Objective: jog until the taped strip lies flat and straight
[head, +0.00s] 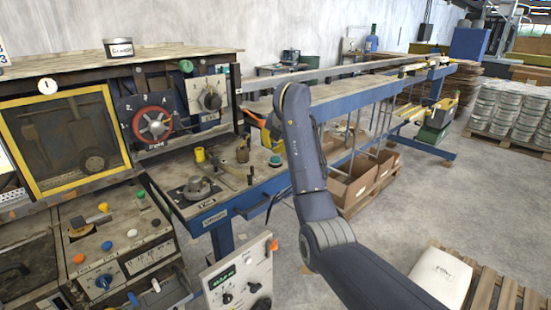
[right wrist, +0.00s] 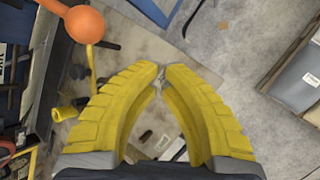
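My right gripper (right wrist: 162,70) shows in the right wrist view as two ribbed yellow fingers, with their tips together and no object seen between them. It is above a pale worktop, beside an orange ball knob (right wrist: 85,24). In the head view, my right arm reaches up to the workbench and covers part of it. A red handwheel (head: 153,124) is on the machine's upright panel. A grey control box (head: 240,278) with a green display and black knobs stands at the bottom. I cannot make out the taped strip in either view. My left gripper is not in view.
A long blue-framed bench (head: 335,95) runs toward the back right. A sloped console (head: 115,240) with coloured buttons is at the lower left. Cardboard boxes (head: 352,188) stand under the bench. A pallet (head: 492,292) with a white sack (head: 440,280) lies at the lower right.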

